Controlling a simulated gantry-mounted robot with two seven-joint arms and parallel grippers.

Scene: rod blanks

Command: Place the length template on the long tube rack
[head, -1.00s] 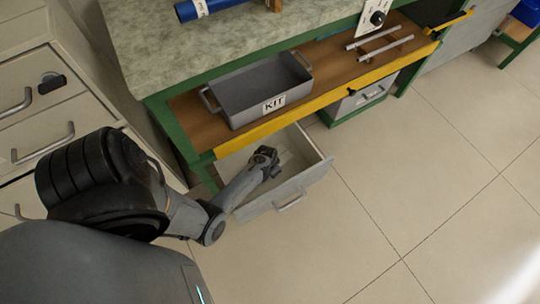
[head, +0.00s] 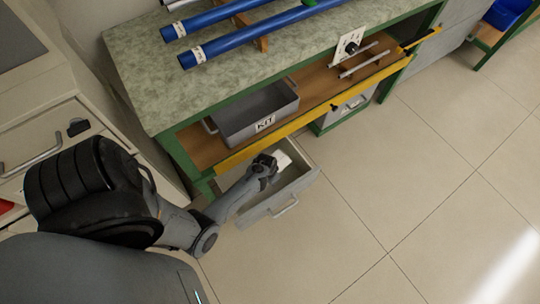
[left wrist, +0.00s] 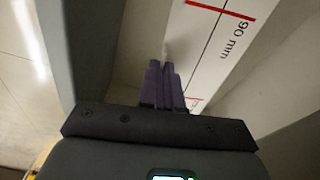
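The length template (left wrist: 215,50) is a white strip with a black line, red cross marks and "90 mm" print. In the head view it shows as a small white piece (head: 283,159) inside the open drawer. My left gripper (head: 268,164) is in the drawer beside it. In the left wrist view its purple fingers (left wrist: 161,66) are close together at the template's left edge and look shut on it; the contact itself is hard to see. The long tube rack (head: 262,42) is on the green bench top, partly hidden under blue tubes (head: 245,35). My right gripper is out of view.
The drawer's walls (head: 300,188) stand close around my left gripper. Above it is a shelf with a yellow front edge (head: 290,127), a grey KIT box (head: 262,112) and two metal rods on small supports (head: 362,62). The floor to the right is clear.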

